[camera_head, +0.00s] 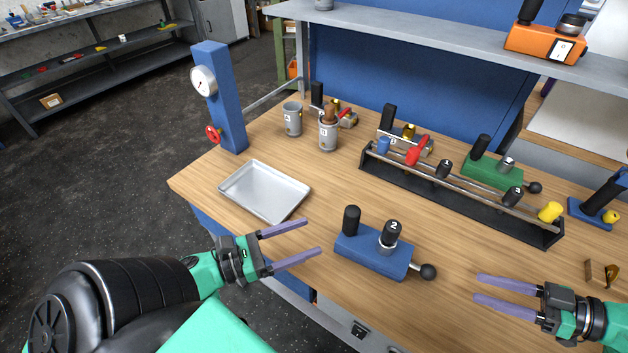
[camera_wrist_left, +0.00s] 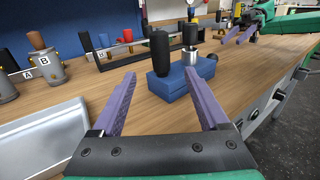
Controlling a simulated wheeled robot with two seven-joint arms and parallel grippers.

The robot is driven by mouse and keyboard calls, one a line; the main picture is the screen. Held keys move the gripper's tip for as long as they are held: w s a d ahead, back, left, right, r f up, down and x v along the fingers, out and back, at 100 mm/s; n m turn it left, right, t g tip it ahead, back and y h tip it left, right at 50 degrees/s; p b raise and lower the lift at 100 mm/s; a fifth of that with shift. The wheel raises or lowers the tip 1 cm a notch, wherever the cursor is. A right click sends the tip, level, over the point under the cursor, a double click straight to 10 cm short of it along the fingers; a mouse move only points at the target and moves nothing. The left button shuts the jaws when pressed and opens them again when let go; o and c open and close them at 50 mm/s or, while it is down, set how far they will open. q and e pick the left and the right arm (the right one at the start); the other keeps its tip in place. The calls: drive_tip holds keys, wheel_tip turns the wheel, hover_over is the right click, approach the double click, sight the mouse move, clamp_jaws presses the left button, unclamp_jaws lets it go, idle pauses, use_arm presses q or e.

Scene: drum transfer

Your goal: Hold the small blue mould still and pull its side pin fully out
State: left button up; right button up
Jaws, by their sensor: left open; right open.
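The small blue mould (camera_head: 372,254) lies on the wooden bench at front centre. A black upright handle (camera_head: 351,220) stands on its left part, and a black knob marked 2 (camera_head: 392,232) sits in a metal collar beside it. The side pin's black ball (camera_head: 428,272) sticks out at the mould's right end. My left gripper (camera_head: 314,236) is open and empty, left of the mould and apart from it. In the left wrist view the mould (camera_wrist_left: 178,86) shows ahead between the fingers. My right gripper (camera_head: 476,287) is open and empty, right of the pin ball.
A metal tray (camera_head: 264,192) lies left of the mould. A black rack (camera_head: 455,202) with coloured handles stands behind it. Metal cups (camera_head: 292,119), a green mould (camera_head: 487,170) and a blue post with a gauge (camera_head: 222,98) stand further back. Bare wood surrounds the mould.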

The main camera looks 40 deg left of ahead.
sight(361, 228)
use_arm(q)
drive_tip(key=x, duration=1.4)
drive_tip(key=shift+w+d, duration=0.25)
drive_tip(key=shift+d, duration=0.05)
clamp_jaws()
idle(0.6)
use_arm(e)
drive_tip(key=o, duration=0.4)
drive_tip(key=shift+c, duration=0.2)
